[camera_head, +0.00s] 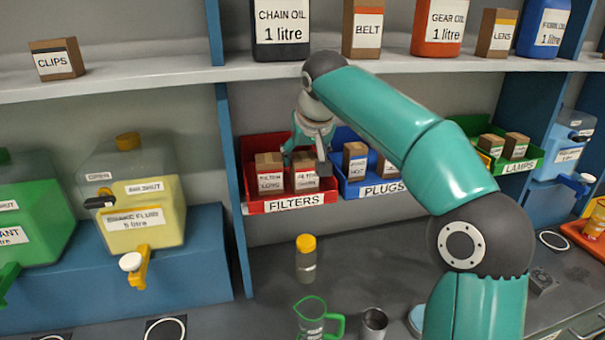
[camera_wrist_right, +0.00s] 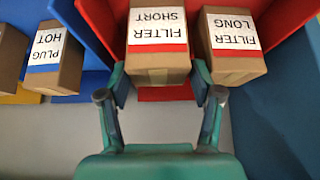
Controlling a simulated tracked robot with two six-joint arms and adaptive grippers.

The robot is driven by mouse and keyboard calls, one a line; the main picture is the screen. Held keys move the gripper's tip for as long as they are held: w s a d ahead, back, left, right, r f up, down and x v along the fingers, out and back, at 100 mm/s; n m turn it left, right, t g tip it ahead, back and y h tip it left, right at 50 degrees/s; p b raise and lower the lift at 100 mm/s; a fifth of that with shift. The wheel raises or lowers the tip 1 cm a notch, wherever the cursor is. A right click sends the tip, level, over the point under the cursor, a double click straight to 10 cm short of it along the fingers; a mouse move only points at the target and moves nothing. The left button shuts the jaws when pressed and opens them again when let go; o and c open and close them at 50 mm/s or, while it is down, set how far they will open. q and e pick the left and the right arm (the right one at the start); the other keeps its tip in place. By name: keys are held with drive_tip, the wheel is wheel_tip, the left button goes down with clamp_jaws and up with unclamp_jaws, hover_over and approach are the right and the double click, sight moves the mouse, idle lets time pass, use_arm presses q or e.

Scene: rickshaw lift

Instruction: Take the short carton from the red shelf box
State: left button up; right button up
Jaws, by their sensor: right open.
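The red shelf box (camera_head: 292,204), labelled FILTERS, sits on the middle shelf level and holds two cartons. The long carton (camera_head: 270,174) stands at its left in the head view, and the short carton (camera_head: 305,172) stands at its right. In the right wrist view, upside down, the short carton (camera_wrist_right: 157,45) is between and just beyond my open fingers, and the long carton (camera_wrist_right: 234,47) is at the right. My right gripper (camera_wrist_right: 160,95) is open and empty, in front of the short carton. In the head view my right gripper (camera_head: 310,150) partly covers the box. My left gripper is out of view.
A blue box (camera_head: 372,189) labelled PLUGS stands close beside the red box; its plug carton (camera_wrist_right: 54,58) shows in the wrist view. A blue upright (camera_head: 234,190) stands at the left. The upper shelf (camera_head: 200,74) runs above. A yellow-capped bottle (camera_head: 306,262) and green jug (camera_head: 312,318) stand below.

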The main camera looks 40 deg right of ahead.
drive_tip(key=c, duration=0.9)
drive_tip(key=shift+r, duration=0.1)
drive_tip(key=shift+c, duration=0.2)
